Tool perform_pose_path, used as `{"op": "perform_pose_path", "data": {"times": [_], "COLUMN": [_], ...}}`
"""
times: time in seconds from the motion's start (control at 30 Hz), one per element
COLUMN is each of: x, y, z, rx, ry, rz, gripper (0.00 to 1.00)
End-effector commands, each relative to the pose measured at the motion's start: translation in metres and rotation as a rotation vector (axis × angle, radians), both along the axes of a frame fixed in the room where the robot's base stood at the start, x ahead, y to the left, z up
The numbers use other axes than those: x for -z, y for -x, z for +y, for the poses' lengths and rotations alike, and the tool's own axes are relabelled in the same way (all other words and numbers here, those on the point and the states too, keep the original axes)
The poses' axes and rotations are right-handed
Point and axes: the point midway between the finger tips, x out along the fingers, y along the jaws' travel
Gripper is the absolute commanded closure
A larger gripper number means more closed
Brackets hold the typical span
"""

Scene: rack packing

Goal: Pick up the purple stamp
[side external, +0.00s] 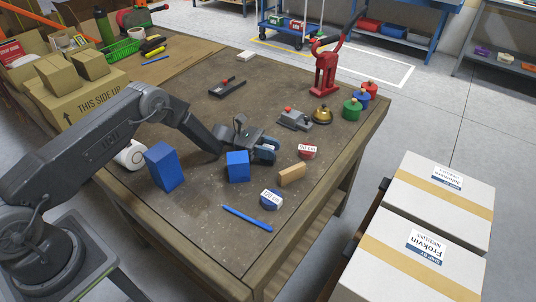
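I cannot make out a purple stamp on the workbench (205,225). Three knobbed stamp-like pieces stand at its right back corner: a red one (369,88), a blue one (361,97) and a green one (352,109). My gripper (267,151) is low over the middle of the bench, left of and nearer than these pieces. Its fingers have blue tips, and nothing is visibly held. The angle hides whether the fingers are apart.
Near my gripper are blue blocks (164,167) (237,167), a wooden block (292,175), a red labelled disc (307,151) and a blue one (271,199). A brass bell (321,115), grey button device (294,120) and red press (325,72) stand beyond. The front corner is mostly clear.

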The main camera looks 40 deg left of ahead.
Motion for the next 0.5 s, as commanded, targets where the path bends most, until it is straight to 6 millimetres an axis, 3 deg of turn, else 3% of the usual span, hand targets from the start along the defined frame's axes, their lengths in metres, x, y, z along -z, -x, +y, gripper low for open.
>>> {"op": "perform_pose_path", "data": {"times": [0.3,0.5], "x": [-0.0001,-0.0006], "y": [0.0000,-0.0001], "z": [0.0001,0.0001], "rx": [0.000,0.000], "ry": [0.000,0.000], "rz": [0.000,-0.001], "gripper": [0.97,0.98]}}
